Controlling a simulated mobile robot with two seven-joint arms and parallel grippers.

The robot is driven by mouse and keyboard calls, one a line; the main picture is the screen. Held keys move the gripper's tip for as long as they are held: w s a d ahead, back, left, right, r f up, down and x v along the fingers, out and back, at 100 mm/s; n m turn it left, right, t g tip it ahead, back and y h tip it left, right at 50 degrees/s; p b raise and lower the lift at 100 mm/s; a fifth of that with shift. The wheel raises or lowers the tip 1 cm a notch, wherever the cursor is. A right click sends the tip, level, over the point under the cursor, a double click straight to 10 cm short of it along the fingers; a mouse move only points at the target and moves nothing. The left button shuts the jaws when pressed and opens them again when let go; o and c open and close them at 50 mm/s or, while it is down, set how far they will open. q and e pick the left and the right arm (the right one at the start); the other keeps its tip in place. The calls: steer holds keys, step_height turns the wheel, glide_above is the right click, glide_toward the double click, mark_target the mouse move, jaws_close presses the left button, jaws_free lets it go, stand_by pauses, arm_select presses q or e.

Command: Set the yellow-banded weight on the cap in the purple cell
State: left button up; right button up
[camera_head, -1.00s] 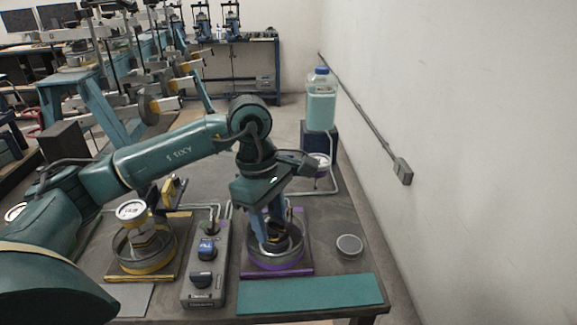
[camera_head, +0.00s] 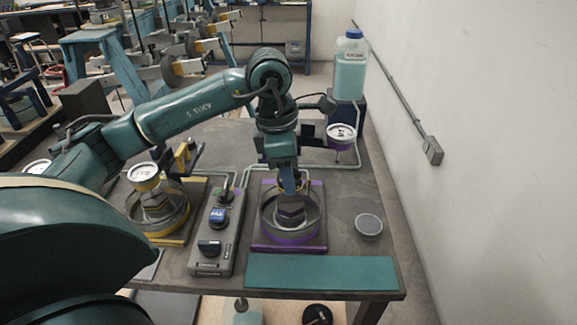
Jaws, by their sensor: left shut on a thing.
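The purple cell (camera_head: 259,228) is a round ring on a purple-edged plate at the middle of the bench. My left gripper (camera_head: 291,190) points down over it, its fingers reaching toward the ring's middle. It is shut on a dark, faceted weight (camera_head: 291,214) that shows inside the ring. I cannot make out the yellow band on it at this size. The cap is hidden beneath it, and I cannot tell whether the weight touches the cap. My right gripper is not in view.
A yellow cell (camera_head: 184,232) with a dial gauge (camera_head: 143,176) stands at the left. A grey control box (camera_head: 210,246) lies between the cells. A small round dish (camera_head: 368,226) and a teal mat (camera_head: 320,272) lie right and front. A bottle (camera_head: 350,70) stands behind.

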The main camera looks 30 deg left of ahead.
mark_target(291, 202)
arm_select(q)
steer(key=shift+f+b, duration=0.65)
steer(key=shift+f, duration=0.3)
steer(key=shift+f+b, duration=1.05)
steer(key=shift+f, duration=0.1)
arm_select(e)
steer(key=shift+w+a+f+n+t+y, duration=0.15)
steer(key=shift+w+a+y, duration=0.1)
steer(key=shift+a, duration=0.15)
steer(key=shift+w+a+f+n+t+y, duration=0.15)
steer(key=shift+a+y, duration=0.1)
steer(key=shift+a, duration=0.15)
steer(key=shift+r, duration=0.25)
arm_select(q)
steer(key=shift+b, duration=0.35)
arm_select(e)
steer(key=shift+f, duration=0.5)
arm_select(q)
steer(key=shift+f, duration=0.25)
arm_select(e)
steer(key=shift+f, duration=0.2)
arm_select(q)
steer(key=o, duration=1.2)
